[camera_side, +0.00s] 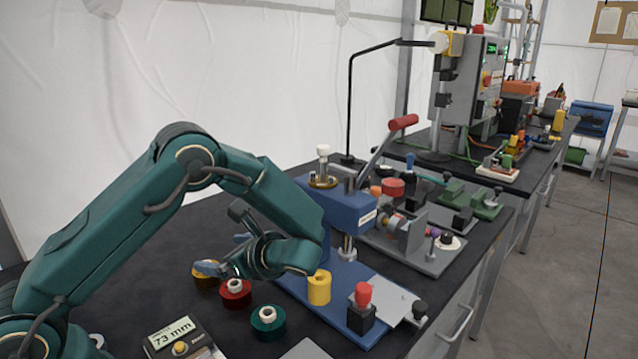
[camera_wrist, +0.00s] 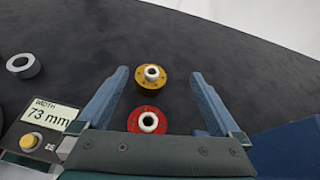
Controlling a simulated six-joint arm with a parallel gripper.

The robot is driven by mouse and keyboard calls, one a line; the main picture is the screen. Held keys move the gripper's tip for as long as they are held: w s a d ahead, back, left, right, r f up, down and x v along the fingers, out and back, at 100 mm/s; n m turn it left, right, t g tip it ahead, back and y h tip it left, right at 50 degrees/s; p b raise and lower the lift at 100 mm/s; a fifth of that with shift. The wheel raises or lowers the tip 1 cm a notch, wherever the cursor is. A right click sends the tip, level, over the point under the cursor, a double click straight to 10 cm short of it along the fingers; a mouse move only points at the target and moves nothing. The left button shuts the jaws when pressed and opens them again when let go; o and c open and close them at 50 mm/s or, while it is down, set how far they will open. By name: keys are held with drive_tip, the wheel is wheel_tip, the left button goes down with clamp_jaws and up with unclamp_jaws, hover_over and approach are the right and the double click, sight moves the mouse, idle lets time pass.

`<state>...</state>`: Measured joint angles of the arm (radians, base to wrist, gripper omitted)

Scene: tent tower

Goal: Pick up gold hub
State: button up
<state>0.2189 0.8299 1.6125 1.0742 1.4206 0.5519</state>
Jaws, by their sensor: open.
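The gold hub (camera_wrist: 142,80) is a round gold flange with a pale centre boss, lying on the dark bench. In the wrist view it sits between and slightly below the tips of my gripper (camera_wrist: 160,75), whose blue-grey fingers are spread with nothing between them. In the side view the gold hub (camera_side: 204,283) is mostly hidden behind a finger of my gripper (camera_side: 222,260), which hovers above the bench. How much height separates them is hard to tell.
A red hub (camera_side: 235,293) lies close to the gold one, nearer my palm in the wrist view (camera_wrist: 148,121). A green hub (camera_side: 267,322) lies nearer the side camera. A blue press (camera_side: 345,215) holding a yellow cylinder (camera_side: 319,289) stands right. A 73 mm display (camera_side: 173,333) is at front left.

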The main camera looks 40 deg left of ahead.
sight(226, 284)
drive_tip(key=f, duration=0.2)
drive_tip(key=m, duration=0.1)
drive_tip(key=shift+s+d+f, duration=0.15)
drive_tip(key=shift+s+f, duration=0.1)
drive_tip(key=shift+f, duration=0.15)
drive_tip(key=shift+s+f+y, duration=0.15)
drive_tip(key=shift+f+y, duration=0.1)
drive_tip(key=shift+y, duration=0.05)
drive_tip(key=shift+x, duration=2.5)
drive_tip(key=shift+c, duration=0.3)
drive_tip(key=c, duration=1.4)
drive_tip(key=shift+c, duration=0.2)
drive_tip(key=shift+r, duration=0.15)
